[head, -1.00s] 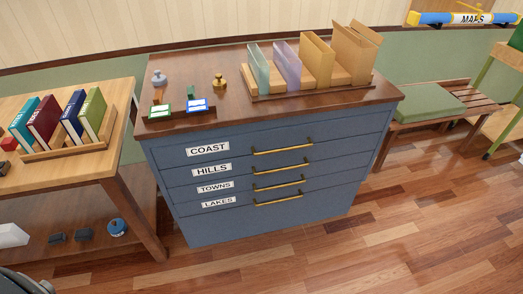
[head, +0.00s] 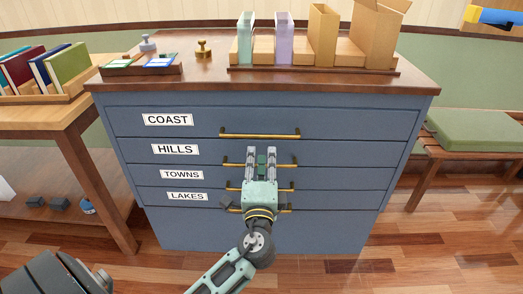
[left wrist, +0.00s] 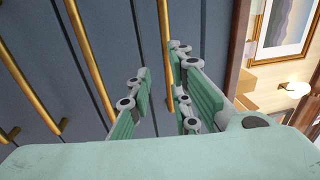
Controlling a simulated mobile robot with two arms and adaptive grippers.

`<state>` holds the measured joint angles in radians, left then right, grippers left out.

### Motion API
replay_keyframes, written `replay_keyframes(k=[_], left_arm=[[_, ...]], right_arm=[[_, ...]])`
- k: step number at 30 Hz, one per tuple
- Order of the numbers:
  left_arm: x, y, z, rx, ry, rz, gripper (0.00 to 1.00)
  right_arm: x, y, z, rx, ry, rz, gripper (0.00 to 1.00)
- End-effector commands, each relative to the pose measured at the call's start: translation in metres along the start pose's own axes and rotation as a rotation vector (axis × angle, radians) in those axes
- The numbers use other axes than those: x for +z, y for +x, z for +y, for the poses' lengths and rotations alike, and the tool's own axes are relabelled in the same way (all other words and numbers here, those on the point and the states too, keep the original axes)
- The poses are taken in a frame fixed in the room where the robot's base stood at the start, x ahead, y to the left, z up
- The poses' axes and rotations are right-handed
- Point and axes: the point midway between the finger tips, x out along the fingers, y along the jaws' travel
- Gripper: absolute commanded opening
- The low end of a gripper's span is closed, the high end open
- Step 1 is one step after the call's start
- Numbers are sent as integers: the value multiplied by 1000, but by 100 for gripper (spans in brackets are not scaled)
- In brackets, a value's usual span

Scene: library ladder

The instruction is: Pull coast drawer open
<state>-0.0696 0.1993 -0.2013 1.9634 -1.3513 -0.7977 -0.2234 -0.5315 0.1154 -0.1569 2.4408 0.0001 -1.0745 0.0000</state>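The blue cabinet (head: 350,235) has a stack of drawers, all shut. The top one, the coast drawer (head: 360,123), bears the COAST label (head: 168,120) and a long brass handle (head: 260,134). My left gripper (head: 261,150) points at the cabinet, its fingertips showing just below that handle. In the left wrist view its two fingers (left wrist: 158,75) are apart and empty. The rightmost brass bar there, seemingly the coast handle (left wrist: 164,35), shows between the fingertips; I cannot tell how far beyond them it is. My right gripper is not in view.
The HILLS handle (head: 235,163) and the lower handles are partly behind my left gripper. File holders (head: 322,35) and stamps (head: 204,49) stand on the cabinet top. A wooden table (head: 75,113) is at left, a cushioned bench (head: 470,132) at right. The floor in front is clear.

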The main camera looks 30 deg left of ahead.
Motion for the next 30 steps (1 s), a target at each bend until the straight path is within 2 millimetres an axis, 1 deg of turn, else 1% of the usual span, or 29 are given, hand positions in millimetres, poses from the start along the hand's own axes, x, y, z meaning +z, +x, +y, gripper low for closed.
replay_keyframes(k=[2,4,12,16,21,28,30], left_arm=[[2,3,-8,-25,1,-7,18],[2,10,-12,-32,3,-10,18],[3,53,-13,-30,2,-10,18],[2,69,-12,-29,2,-9,18],[3,78,-12,-27,1,-9,18],[3,78,-12,-26,1,-8,18],[3,78,-12,-26,1,-8,12]], right_arm=[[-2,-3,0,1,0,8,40],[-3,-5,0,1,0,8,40],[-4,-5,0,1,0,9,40],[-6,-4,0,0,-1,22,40],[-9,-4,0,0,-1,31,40],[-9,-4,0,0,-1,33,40],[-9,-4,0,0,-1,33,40]])
